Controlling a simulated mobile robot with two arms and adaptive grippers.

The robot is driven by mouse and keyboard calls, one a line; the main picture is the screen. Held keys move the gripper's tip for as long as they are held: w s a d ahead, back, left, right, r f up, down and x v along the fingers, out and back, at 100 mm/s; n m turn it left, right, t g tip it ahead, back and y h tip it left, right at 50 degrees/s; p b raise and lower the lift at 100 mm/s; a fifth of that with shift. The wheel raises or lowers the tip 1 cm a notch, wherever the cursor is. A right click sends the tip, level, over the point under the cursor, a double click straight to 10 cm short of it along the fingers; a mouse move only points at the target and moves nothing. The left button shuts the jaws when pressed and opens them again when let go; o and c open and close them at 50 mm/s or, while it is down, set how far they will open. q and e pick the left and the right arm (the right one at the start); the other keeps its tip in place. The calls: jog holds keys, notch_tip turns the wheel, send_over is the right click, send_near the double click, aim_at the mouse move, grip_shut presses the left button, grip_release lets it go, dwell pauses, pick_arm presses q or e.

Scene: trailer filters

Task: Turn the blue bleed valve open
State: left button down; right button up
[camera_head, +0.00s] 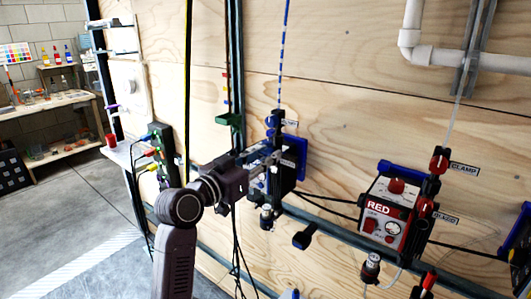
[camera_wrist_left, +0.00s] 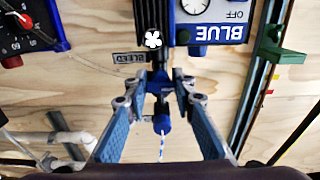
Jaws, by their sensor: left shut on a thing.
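The blue bleed valve (camera_wrist_left: 160,83) is a small blue knob below the upside-down BLEED label (camera_wrist_left: 130,58) in the left wrist view. My left gripper (camera_wrist_left: 159,86) has its fingertips on either side of this knob and is shut on it. In the head view my left gripper (camera_head: 270,157) reaches from the left to the fittings beside the blue unit (camera_head: 296,155), largely hiding the valve. The blue unit also shows upside down in the left wrist view (camera_wrist_left: 212,14). A second blue knob (camera_wrist_left: 162,124) with a blue-and-white tube sits between the fingers, nearer the palm. My right gripper is not in view.
The red unit (camera_head: 388,215) with red valves (camera_head: 438,160) hangs on the plywood wall to the right. A dark rail (camera_head: 345,238) runs below the units. A green bracket (camera_head: 230,119) juts out left of the blue unit. Black cables hang below my gripper.

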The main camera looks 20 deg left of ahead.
pick_arm(q)
jog(key=c, duration=1.6)
grip_release()
jog(key=shift+s, duration=0.1)
jog(key=v, duration=1.1)
jog(key=shift+s+a, duration=0.15)
jog(key=shift+s, duration=0.25)
